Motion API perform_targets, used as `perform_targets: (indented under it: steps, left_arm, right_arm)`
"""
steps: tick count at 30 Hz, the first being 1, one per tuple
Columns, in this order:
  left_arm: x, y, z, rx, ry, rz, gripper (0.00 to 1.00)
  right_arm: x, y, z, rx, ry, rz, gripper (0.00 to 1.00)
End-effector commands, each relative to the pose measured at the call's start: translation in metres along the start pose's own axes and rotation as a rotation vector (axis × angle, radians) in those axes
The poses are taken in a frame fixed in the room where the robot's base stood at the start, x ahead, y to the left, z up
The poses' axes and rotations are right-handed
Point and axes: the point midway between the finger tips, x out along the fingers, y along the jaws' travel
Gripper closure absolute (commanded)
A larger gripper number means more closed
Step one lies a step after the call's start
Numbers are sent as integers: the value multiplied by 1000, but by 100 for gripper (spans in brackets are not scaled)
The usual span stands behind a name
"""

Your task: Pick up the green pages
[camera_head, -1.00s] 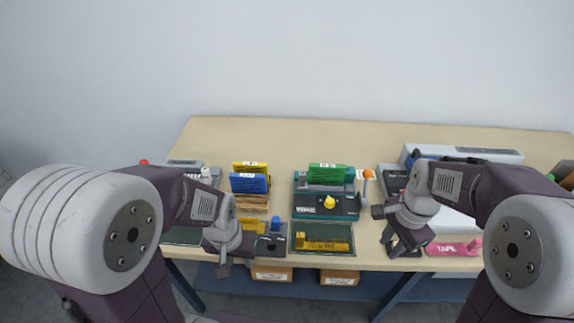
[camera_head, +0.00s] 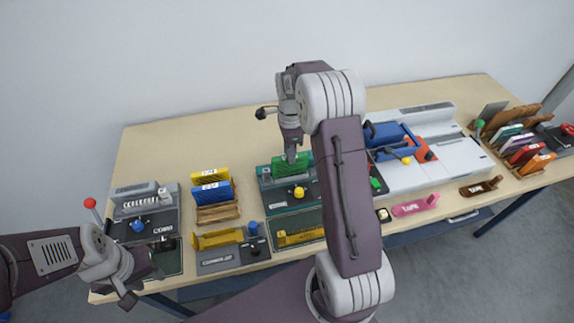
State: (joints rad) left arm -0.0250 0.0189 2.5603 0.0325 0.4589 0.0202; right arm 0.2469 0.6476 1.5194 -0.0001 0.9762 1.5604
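The green pages (camera_head: 284,170) stand upright in the back of the dark teal machine (camera_head: 310,193), near the middle of the table. My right gripper (camera_head: 291,157) points down right at the top of the green pages and hides part of them. Its fingers look close together, but I cannot tell whether they grip the pages. My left gripper (camera_head: 143,286) is at the lower left, over the table's front edge, far from the pages. Its fingers are apart and empty.
Yellow pages (camera_head: 210,175) and blue pages (camera_head: 210,193) stand in a wooden rack left of the machine. A grey machine with a red-knobbed lever (camera_head: 90,203) is at the left. A large white machine (camera_head: 440,165) is at the right. The table's back strip is clear.

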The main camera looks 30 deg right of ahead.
Motion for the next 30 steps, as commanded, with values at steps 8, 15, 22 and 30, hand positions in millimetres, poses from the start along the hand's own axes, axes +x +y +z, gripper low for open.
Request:
perform_targets:
  steps: [8, 15, 22, 30]
  left_arm:
    - [-5, 0, -1, 0, 0, 0, 64]
    - [-7, 0, -1, 0, 0, 0, 64]
    - [-6, 0, -1, 0, 0, 0, 64]
    - [-6, 0, -1, 0, 0, 0, 64]
  right_arm:
    - [24, 3, 2, -1, 0, 5, 73]
    - [56, 3, 2, -1, 0, 1, 73]
    - [56, 3, 2, -1, 0, -1, 84]
    - [55, 2, 2, -1, 0, -2, 100]
